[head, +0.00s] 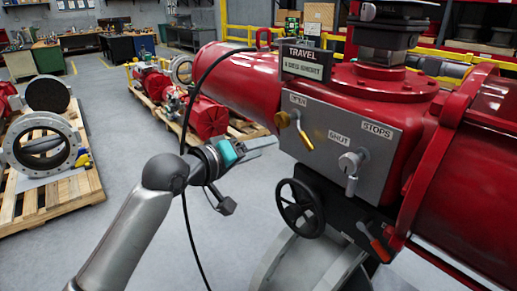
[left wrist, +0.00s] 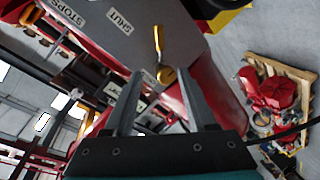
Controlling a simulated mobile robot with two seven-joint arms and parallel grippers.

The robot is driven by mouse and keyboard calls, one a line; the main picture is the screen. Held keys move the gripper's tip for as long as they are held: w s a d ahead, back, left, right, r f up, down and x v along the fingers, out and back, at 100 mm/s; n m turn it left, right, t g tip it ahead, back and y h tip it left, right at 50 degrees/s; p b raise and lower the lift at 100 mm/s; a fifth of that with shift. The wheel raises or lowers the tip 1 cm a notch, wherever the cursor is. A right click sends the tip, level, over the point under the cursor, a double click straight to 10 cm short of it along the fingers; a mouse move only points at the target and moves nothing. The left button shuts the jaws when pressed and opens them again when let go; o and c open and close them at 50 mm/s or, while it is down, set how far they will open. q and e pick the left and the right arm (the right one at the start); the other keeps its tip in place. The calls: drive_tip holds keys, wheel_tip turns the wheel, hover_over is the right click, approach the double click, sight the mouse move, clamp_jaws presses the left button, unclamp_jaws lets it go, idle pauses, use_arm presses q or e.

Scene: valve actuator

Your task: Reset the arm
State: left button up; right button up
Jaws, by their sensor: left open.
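The red valve actuator (head: 345,95) fills the right of the head view. Its grey panel (head: 320,125) carries labels OPEN, SHUT and STOPS. A brass lever (head: 303,135) sits by OPEN and slants down to the right; a silver lever (head: 351,180) by SHUT hangs down. My left gripper (head: 272,142) is open and empty, just left of the panel and apart from the brass lever. In the left wrist view the brass lever (left wrist: 158,42) appears ahead, between the lines of the open fingers (left wrist: 160,75). My right gripper is out of view.
A black handwheel (head: 300,208) stands below the panel, with a red-handled lever (head: 377,243) to its right. A black cable (head: 185,150) loops near my left arm. Pallets (head: 60,190) with valve parts lie at left. Grey floor between is clear.

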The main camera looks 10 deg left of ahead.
use_arm(q)
drive_tip(key=shift+f, duration=0.1)
drive_tip(key=a+f+n+g+y+b, duration=0.1)
drive_tip(key=a+f+y+b, duration=0.15)
drive_tip(key=f, duration=1.15)
drive_tip(key=a+f+y+b, duration=0.2)
drive_tip(key=a+f+b, duration=0.15)
drive_tip(key=f, duration=1.15)
drive_tip(key=s+a+f+g+y+b, duration=0.1)
drive_tip(key=s+a+f, duration=0.15)
drive_tip(key=f, duration=0.45)
drive_tip(key=s+a+f+m+g+y+b, duration=0.1)
drive_tip(key=s+f, duration=0.3)
drive_tip(key=f, duration=0.4)
drive_tip(key=s+a+f+g+y+b, duration=0.1)
drive_tip(key=s+f, duration=0.2)
drive_tip(key=f, duration=0.4)
drive_tip(key=s+a+f+m+g+y+b, duration=0.15)
drive_tip(key=s+f+g+b, duration=0.25)
drive_tip(key=s+f, duration=1.4)
drive_tip(key=s+f+m+g+b, duration=0.1)
drive_tip(key=s+f, duration=0.4)
drive_tip(key=s, duration=0.6)
drive_tip(key=s+f+m+g+b, duration=0.2)
drive_tip(key=s+f, duration=0.3)
drive_tip(key=s, duration=0.7)
drive_tip(key=shift+a+m+g, duration=0.3)
drive_tip(key=shift+m, duration=0.35)
